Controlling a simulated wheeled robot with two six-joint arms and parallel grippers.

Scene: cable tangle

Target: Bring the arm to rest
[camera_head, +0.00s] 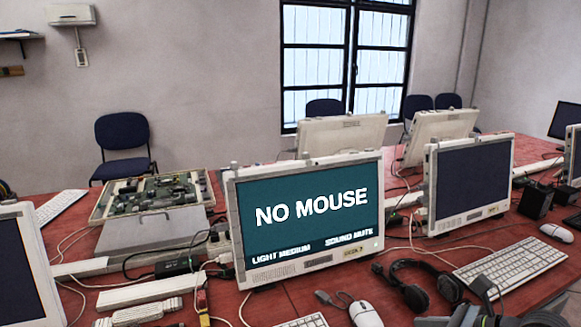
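Dark shapes (485,312) show at the bottom right edge, cut off by the frame. The middle monitor (310,215) shows "NO MOUSE" on a teal screen.
A black headset (415,288), a white mouse (364,314) and a keyboard (510,265) crowd the front right. An open circuit chassis (150,230) stands at the left. Blue chairs (122,132) stand behind. Bare red tabletop shows only in small patches.

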